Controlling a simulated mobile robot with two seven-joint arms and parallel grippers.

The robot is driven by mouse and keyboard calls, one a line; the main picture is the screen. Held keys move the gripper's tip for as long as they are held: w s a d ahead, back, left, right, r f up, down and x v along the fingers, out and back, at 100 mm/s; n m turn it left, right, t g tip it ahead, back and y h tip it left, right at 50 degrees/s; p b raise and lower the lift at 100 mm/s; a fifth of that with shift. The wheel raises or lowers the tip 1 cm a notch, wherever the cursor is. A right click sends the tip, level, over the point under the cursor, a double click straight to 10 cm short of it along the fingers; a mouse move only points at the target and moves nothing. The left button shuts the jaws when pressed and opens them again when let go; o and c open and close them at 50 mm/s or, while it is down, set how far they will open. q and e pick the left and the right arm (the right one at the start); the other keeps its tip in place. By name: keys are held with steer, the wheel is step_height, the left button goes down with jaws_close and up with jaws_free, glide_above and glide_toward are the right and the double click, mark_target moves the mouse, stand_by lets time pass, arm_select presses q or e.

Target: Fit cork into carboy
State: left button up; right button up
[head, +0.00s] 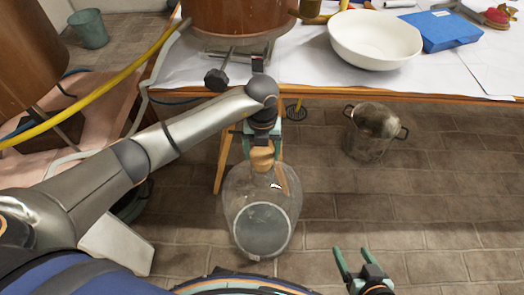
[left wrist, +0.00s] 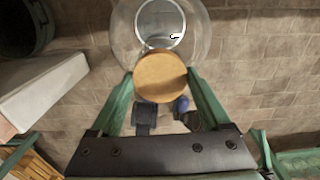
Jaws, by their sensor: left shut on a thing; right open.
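The cork (head: 262,158) is tan and round. It sits between the green fingers of my left gripper (head: 263,146), which is shut on it. In the left wrist view, the cork (left wrist: 160,76) shows its flat round face between the fingertips. The clear glass carboy (head: 237,205) stands on the floor directly below the gripper. Its neck is hidden around the cork, so I cannot tell whether the cork touches the mouth. The carboy (left wrist: 199,40) also shows beyond the cork in the left wrist view. My right gripper (head: 359,266) is open and empty, to the lower right of the carboy.
A table with a white cover (head: 295,70) stands behind, with a white bowl (head: 375,42), a blue box (head: 440,31) and a copper vessel (head: 235,15). A metal pot (head: 370,135) stands on the brick floor. A yellow hose (head: 100,85) crosses the left.

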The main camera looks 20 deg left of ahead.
mark_target(262, 154)
arm_select(q)
steer(key=shift+f+b, duration=0.65)
steer(key=shift+f, duration=0.85)
stand_by(2.9)
steer(key=o, duration=1)
